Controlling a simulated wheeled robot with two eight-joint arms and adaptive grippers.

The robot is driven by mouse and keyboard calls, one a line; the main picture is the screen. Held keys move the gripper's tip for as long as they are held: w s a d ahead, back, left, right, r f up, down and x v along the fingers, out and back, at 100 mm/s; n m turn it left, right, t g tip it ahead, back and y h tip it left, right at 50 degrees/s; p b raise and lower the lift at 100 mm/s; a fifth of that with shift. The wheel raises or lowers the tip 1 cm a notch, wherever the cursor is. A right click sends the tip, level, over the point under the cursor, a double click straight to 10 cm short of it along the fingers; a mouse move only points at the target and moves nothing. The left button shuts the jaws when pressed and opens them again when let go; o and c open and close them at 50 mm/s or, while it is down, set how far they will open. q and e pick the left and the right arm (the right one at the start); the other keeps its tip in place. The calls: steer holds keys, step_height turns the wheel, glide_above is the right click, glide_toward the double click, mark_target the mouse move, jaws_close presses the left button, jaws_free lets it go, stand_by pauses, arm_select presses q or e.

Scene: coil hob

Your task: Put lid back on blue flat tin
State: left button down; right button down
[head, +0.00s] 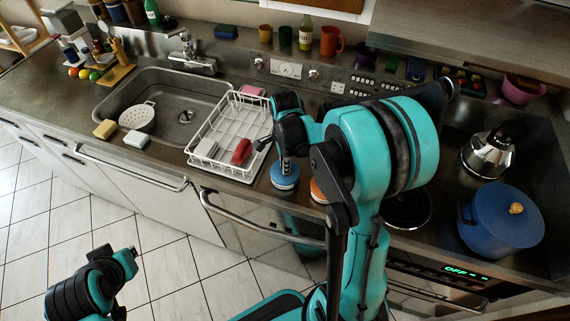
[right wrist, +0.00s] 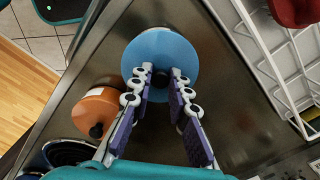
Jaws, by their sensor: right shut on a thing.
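The blue lid (right wrist: 150,48) is a round light-blue disc with a small dark knob, seen from above in the right wrist view. My right gripper (right wrist: 162,80) is shut on that knob. In the head view the right gripper (head: 285,157) points down at the blue round piece (head: 284,182), at the counter's front edge in front of the dish rack. The blue flat tin cannot be told apart from the lid; it is hidden beneath it or merged with it, so I cannot tell if they touch. My left arm shows at lower left, its fingers out of view.
An orange tin (right wrist: 92,110) with a dark knob stands close beside the blue piece, partly behind my arm in the head view (head: 317,188). The white dish rack (head: 222,172) holds a red item (head: 242,151). A blue pot (head: 490,230) and kettle (head: 487,153) stand on the right.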

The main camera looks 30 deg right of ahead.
stand_by(0.9)
steer(key=c, duration=0.9)
jaws_free()
steer(key=shift+r, duration=0.1)
steer(key=shift+r+p, duration=2.5)
steer(key=shift+r, duration=0.85)
jaws_close()
